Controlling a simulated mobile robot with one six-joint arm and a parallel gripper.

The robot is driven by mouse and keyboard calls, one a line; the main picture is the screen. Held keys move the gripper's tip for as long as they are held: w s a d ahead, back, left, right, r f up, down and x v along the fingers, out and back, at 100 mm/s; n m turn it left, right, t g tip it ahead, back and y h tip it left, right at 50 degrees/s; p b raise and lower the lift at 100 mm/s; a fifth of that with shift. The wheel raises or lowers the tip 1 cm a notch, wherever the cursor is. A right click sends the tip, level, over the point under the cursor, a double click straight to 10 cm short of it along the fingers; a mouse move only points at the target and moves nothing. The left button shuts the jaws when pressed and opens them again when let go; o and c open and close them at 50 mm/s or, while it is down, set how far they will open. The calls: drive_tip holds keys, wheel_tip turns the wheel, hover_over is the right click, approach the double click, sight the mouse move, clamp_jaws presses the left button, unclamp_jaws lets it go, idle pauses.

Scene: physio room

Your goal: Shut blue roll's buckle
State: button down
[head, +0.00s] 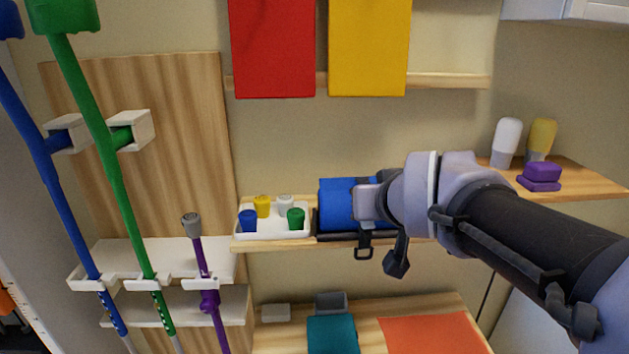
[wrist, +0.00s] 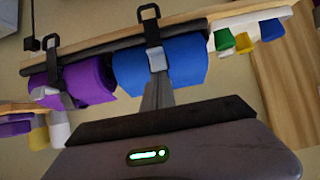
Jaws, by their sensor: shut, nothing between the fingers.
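The blue roll (head: 338,204) lies on the wall shelf, partly hidden behind my gripper (head: 362,202). In the wrist view the blue roll (wrist: 190,65) has a dark strap, with an open black buckle frame (wrist: 150,22) sticking out past the shelf edge. In the head view this buckle frame (head: 364,248) hangs below the shelf front. A light grey catch (wrist: 157,60) sits on the roll, apart from the frame. My gripper (wrist: 157,82) is shut and empty, its tips in front of the roll by the catch. Whether they touch it I cannot tell.
A purple roll (wrist: 92,80) with its own strap and buckle (wrist: 51,44) lies beside the blue one. A white tray (head: 271,235) with coloured pegs stands at the other side. Bottles (head: 507,140) and purple blocks (head: 540,176) are on the right shelf. Poles (head: 108,150) stand left.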

drive_tip(key=s+f+p+v, duration=0.1)
drive_tip(key=f+v, duration=0.1)
drive_tip(key=v, duration=0.8)
drive_tip(key=shift+s+r+p, duration=0.15)
drive_tip(key=shift+s+p, duration=0.25)
drive_tip(key=shift+s, duration=0.15)
drive_tip(key=s+a+f+m+g+y, duration=0.1)
drive_tip(key=s+a+f+m+g, duration=0.1)
drive_tip(key=s+f, duration=0.5)
drive_tip(key=s+a+f+m+g+y+b, duration=0.1)
drive_tip(key=s+a+f+m+g, duration=0.1)
drive_tip(key=s+f, duration=0.5)
drive_tip(key=shift+s+f+g, duration=0.4)
drive_tip(key=shift+f+g, duration=0.25)
drive_tip(key=shift+g, duration=0.05)
